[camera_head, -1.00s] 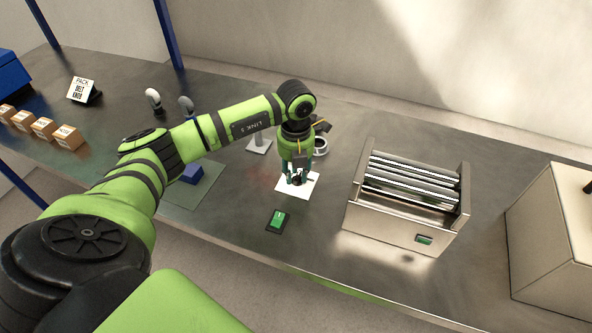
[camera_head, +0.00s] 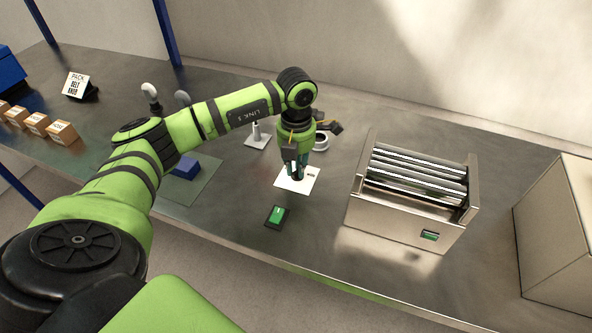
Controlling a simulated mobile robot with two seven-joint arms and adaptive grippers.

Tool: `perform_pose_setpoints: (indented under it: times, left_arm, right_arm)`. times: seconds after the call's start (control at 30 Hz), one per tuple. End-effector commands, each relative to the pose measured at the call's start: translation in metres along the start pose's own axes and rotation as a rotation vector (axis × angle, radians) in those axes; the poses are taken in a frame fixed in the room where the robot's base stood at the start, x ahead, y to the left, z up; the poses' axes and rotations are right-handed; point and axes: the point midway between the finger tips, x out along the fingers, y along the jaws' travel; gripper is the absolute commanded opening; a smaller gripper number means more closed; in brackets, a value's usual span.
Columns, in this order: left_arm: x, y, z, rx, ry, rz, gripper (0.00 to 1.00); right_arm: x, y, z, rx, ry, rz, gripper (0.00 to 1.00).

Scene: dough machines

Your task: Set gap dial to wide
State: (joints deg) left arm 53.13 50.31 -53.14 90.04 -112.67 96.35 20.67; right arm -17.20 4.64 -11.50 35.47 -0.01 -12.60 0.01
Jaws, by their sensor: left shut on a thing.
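A white plate (camera_head: 284,184) lies on the metal table under my left gripper, with a small dark mark at its right. My left gripper (camera_head: 297,176) points straight down at the plate, its fingers close together. It is shut on the gap dial's knob, which the fingers hide almost fully, so I cannot read its setting. My right gripper is out of view.
A steel roller machine (camera_head: 408,192) with a green display stands to the right, beside a beige box (camera_head: 560,225). A white ring (camera_head: 321,141) and a post on a white base (camera_head: 257,138) stand behind.

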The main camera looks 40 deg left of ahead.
Motion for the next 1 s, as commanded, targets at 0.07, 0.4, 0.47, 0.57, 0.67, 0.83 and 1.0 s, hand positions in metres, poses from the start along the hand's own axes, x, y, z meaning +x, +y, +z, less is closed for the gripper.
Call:
perform_pose_setpoints:
  times: [0.07,0.4,0.47,0.57,0.67,0.83,1.0]
  left_arm:
    - [0.003,0.001,0.001,0.073,-0.002,0.002,0.00]
    - [0.002,0.000,0.002,0.374,-0.002,0.002,0.00]
    - [0.002,0.000,0.002,0.417,-0.002,0.001,0.00]
    - [0.001,0.000,0.002,0.482,-0.002,0.002,0.00]
    - [0.001,0.000,0.003,0.535,-0.002,0.002,0.00]
    - [0.000,0.000,0.002,0.596,-0.001,0.002,0.00]
    - [-0.001,0.000,0.003,0.625,0.000,0.001,0.00]
  right_arm:
    - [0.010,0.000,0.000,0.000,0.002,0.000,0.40]
    - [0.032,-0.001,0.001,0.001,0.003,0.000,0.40]
    - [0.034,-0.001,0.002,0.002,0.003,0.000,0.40]
    - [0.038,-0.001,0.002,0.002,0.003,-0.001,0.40]
    - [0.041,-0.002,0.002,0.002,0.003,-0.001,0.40]
    - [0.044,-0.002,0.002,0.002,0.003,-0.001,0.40]
    - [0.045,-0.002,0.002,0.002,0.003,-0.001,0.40]
